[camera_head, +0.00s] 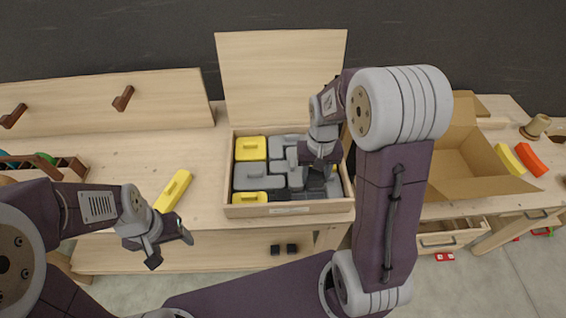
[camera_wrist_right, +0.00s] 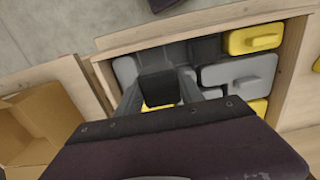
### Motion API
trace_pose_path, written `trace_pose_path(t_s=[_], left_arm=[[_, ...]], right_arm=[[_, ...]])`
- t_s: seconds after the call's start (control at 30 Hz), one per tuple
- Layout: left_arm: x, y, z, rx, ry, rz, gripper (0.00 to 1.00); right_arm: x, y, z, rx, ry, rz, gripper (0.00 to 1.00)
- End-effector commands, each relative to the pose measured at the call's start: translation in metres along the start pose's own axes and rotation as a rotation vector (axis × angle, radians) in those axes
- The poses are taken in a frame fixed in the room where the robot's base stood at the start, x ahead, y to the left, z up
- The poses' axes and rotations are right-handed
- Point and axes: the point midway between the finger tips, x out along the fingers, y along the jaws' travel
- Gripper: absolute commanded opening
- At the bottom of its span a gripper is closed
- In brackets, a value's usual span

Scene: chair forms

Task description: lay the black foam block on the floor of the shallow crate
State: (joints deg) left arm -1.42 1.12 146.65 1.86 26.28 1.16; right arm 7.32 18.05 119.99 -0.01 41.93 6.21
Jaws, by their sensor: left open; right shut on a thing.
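The shallow crate (camera_head: 240,211) is a pale wooden box on the bench, largely filled with grey, yellow and dark blocks; its front wall shows in the head view. My right gripper (camera_head: 318,166) reaches down over the crate's right part. In the right wrist view it (camera_wrist_right: 160,97) is shut on the black foam block (camera_wrist_right: 160,86), which sits between its two grey fingers. Whether the block touches the crate floor or its neighbours cannot be told. My left gripper (camera_head: 169,249) is open and empty, in front of the bench at the left.
A yellow block (camera_head: 173,190) lies on the bench left of the crate. An open cardboard box (camera_head: 460,170) stands to the right, with yellow (camera_head: 510,160) and red (camera_head: 533,160) pieces beyond it. A raised wooden panel (camera_head: 280,75) stands behind the crate.

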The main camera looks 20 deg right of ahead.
Motion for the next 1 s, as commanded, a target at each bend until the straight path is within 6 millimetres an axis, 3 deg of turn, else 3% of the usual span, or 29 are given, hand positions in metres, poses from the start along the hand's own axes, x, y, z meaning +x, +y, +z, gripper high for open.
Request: trace_pose_path(t_s=[0.2,0.47,0.63,1.0], left_arm=[[0.002,0.000,0.001,0.000,0.000,0.000,0.66],[0.003,0.000,0.000,0.000,0.000,0.000,0.66],[0.004,0.000,0.001,0.000,0.000,0.000,0.66],[0.006,0.000,0.001,0.000,0.000,0.000,0.66]], right_arm=[[0.044,0.000,0.002,0.000,-0.007,0.001,0.01],[0.064,0.000,0.001,0.000,-0.004,0.000,0.01],[0.094,0.000,0.002,0.000,-0.005,0.001,0.01],[0.102,0.000,0.000,0.000,-0.001,0.000,0.01]])
